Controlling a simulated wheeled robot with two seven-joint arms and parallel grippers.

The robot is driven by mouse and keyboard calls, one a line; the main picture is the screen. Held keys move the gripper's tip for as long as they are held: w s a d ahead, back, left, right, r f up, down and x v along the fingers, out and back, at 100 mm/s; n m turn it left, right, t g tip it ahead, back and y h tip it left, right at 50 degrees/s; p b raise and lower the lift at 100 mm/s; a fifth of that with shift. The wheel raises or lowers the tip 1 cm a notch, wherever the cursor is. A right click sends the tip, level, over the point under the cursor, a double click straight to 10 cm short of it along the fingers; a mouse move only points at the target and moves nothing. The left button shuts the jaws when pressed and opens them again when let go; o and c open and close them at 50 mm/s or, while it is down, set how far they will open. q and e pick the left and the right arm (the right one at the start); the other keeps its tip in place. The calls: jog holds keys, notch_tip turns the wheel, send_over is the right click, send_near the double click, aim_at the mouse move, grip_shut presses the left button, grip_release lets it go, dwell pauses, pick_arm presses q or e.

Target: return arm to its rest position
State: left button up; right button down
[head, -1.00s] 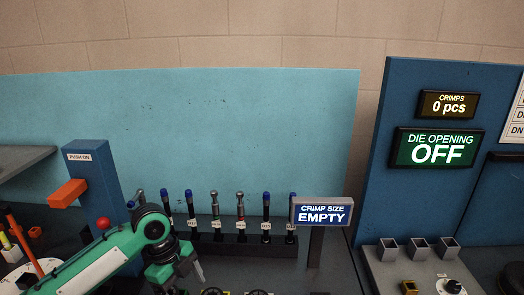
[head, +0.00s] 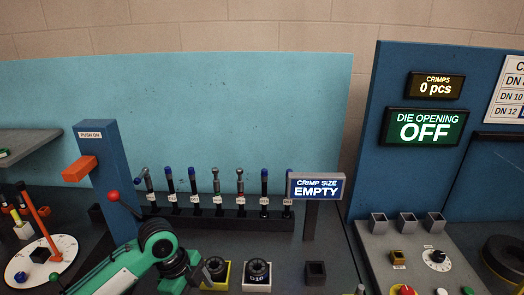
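My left arm is green with black joints and comes in from the lower left in the head view. My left gripper (head: 194,277) is at the bottom edge, left of a yellow-edged block with a black round piece (head: 215,270). Its fingers are mostly cut off or hidden, so I cannot tell whether they are open or holding anything. My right arm and gripper are not in view.
A dark rack (head: 225,225) of several upright hose fittings stands behind the arm. A blue PUSH ON post (head: 103,175) with an orange block and a red-knobbed lever (head: 114,197) are at left. The EMPTY sign (head: 316,187) and control panel (head: 425,262) are at right.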

pick_arm(q)
jog(key=s+d+f+n+t, duration=0.3)
jog(key=s+f+n, duration=0.5)
jog(key=s+n, duration=0.15)
jog(key=s+a+f+n+t+y, duration=0.1)
jog(key=s+a+f+n+y, duration=0.2)
jog(key=s+a+n, duration=0.9)
notch_tip(320, 180, down, 32)
jog(key=s+d+m+g, duration=0.1)
jog(key=d+m, duration=0.1)
jog(key=m, duration=0.1)
jog(key=s+a+f, duration=0.2)
jog(key=s+f, duration=0.7)
jog(key=s+a+f+g, duration=0.1)
jog(key=s+a+f, duration=0.1)
jog(key=s+f, duration=0.7)
jog(key=shift+s+f+y, duration=0.3)
jog(key=shift+s+f, duration=0.05)
jog(key=shift+s, duration=0.15)
